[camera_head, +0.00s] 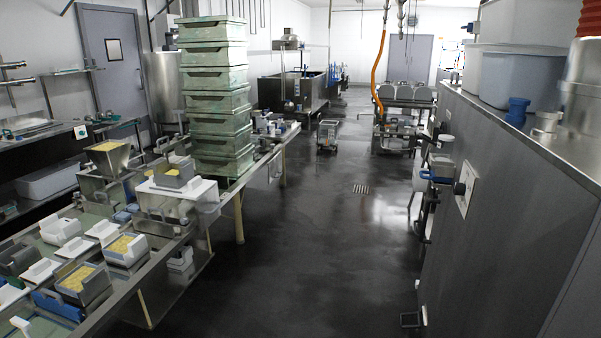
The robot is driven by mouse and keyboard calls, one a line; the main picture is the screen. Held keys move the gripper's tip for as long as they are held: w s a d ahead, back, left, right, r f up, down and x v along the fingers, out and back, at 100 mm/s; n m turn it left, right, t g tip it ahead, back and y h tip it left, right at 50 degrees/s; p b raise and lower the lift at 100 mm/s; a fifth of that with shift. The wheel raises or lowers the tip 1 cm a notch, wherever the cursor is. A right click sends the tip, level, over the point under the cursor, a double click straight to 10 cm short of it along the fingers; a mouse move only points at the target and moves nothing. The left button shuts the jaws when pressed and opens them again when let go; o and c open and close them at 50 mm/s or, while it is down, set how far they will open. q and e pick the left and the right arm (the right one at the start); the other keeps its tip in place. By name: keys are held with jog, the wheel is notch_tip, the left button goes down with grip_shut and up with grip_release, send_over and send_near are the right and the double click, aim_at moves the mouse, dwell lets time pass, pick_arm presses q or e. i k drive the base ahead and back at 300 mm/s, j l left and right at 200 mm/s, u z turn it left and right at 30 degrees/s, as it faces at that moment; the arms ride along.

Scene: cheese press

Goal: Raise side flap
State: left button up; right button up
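Neither of my grippers is in view. I cannot tell for sure which part is the side flap. On the right stands a tall grey metal-sided unit (500,240) with a pale square plate and a dark blue knob or handle (461,188) on its face. On the left, a long metal worktable (150,275) carries cheese moulds, and no raised flap can be made out along its edge. A grey mould holding yellow cheese (83,283) stands near its front corner. Nothing of mine touches any of these.
A tall stack of green crates (217,100) stands on the left table. A wide dark wet floor (310,250) is open down the middle, with a drain grate (361,189). A small cart (328,136) and a rack with grey drums (405,105) stand farther back.

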aim_at(274, 167)
jog(key=i, duration=4.7)
